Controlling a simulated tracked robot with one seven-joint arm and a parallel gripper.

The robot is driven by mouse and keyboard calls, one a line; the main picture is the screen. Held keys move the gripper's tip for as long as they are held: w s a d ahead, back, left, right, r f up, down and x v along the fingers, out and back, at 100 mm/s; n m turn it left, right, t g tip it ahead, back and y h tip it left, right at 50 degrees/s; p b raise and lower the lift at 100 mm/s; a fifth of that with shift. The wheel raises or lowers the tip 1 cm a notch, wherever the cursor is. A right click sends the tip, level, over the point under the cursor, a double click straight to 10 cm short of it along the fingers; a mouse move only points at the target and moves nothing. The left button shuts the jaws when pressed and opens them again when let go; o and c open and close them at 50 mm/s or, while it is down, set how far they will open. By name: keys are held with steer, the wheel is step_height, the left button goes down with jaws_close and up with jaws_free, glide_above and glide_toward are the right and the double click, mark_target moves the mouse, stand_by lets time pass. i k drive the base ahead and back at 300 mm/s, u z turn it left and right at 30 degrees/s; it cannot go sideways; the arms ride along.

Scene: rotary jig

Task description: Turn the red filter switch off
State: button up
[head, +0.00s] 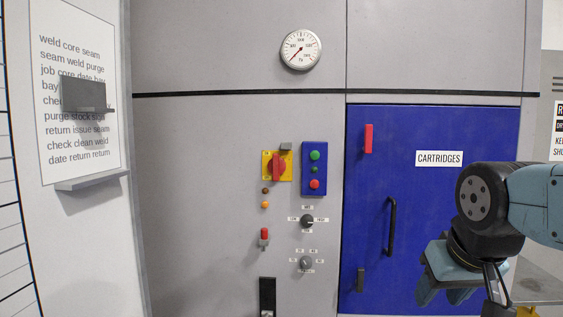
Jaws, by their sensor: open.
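Two red controls on the grey cabinet front could be the red filter switch; no readable label settles which. One is a red rotary handle (276,167), standing upright on a yellow plate. The other is a small red-tipped lever (264,236) lower down, its red end pointing up from a grey base. My gripper (445,294) is at the lower right, in front of the blue door, well to the right of both and apart from them. Its jaws are open, point downward and hold nothing that I can see.
A blue box (315,188) with green and red buttons sits beside the yellow plate. Two dials (307,220) (306,262) are below it. The blue cartridges door (430,205) has a black handle (391,227). A shelf (92,180) juts out at left. Space before the controls looks clear.

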mark_target(277, 165)
steer(key=u, duration=0.05)
steer(key=k, duration=1.1)
steer(key=u, duration=0.45)
steer(key=i, duration=1)
